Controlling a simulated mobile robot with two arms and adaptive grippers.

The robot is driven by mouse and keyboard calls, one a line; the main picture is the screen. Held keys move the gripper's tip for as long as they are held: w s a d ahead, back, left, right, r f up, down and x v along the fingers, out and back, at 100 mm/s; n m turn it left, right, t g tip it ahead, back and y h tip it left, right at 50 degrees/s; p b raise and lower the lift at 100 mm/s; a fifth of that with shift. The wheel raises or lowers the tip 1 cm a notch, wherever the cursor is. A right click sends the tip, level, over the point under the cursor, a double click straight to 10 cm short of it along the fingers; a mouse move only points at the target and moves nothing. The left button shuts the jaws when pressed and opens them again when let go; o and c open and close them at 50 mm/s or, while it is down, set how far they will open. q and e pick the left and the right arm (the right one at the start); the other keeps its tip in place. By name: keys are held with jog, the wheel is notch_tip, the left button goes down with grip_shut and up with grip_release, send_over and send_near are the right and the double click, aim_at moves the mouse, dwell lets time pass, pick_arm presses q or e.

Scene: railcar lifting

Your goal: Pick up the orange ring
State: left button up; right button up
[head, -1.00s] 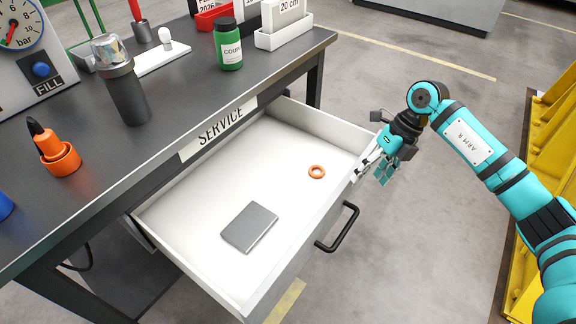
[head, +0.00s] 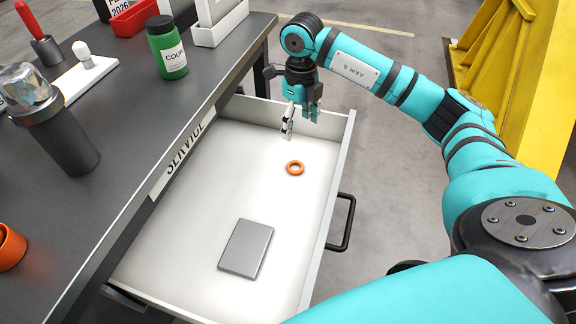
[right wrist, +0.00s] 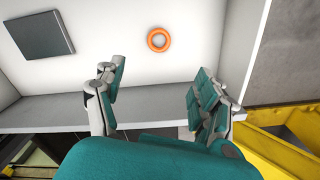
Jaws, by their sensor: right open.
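The orange ring (head: 295,168) lies flat on the white floor of the open drawer (head: 200,180). It also shows at the top of the right wrist view (right wrist: 159,40), beyond my fingertips and apart from them. My right gripper (head: 299,122) hangs over the far end of the drawer, a little behind the ring in the head view. In the right wrist view its fingers (right wrist: 155,85) are spread wide with nothing between them. My left gripper is not in view.
A grey flat block (head: 246,248) lies in the drawer, nearer than the ring. The drawer's front wall carries a black handle (head: 346,222). The dark workbench (head: 130,100) overhangs on the left, with a green bottle (head: 167,48) on it. A yellow frame (head: 515,50) stands at right.

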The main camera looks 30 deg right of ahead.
send_over(298, 167)
notch_tip(298, 167, down, 10)
jog(key=shift+w+d+r+b, duration=0.1)
jog(key=shift+b, duration=0.35)
jog(key=f, duration=0.5)
jog(key=shift+a+f+b, duration=0.15)
jog(key=shift+a+b, duration=0.05)
jog(key=shift+b, duration=0.1)
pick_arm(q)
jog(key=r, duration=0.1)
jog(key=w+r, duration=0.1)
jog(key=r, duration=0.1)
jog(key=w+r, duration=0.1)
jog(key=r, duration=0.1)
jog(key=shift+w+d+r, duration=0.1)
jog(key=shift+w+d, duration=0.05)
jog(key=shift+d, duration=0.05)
pick_arm(e)
jog(key=c, duration=0.9)
jog(key=shift+c, duration=0.2)
